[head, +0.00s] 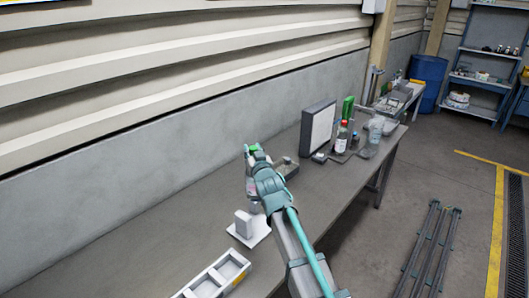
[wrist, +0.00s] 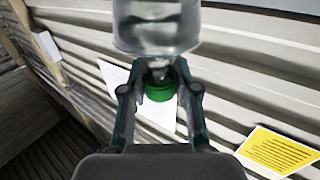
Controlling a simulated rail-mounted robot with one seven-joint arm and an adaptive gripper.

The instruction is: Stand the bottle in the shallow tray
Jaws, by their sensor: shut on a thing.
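My gripper (head: 254,152) is above the workbench in the head view. In the wrist view, my gripper (wrist: 160,92) is shut on a clear bottle (wrist: 157,28) near its green cap (wrist: 159,93). The bottle's clear body extends toward the top of that picture. In the head view the bottle (head: 250,186) is partly hidden by my gripper and arm, so its tilt and any contact are hard to tell. A shallow white tray (head: 207,290) with open compartments lies at the bottom of the head view, cut off by the picture edge.
A white plate with an upright block (head: 244,226) stands near the gripper. A low grey object (head: 286,168) lies behind my arm. A white panel (head: 317,128), a red-capped bottle (head: 342,138) and a clear container (head: 375,130) stand farther right. The bench's left part (head: 130,240) is clear.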

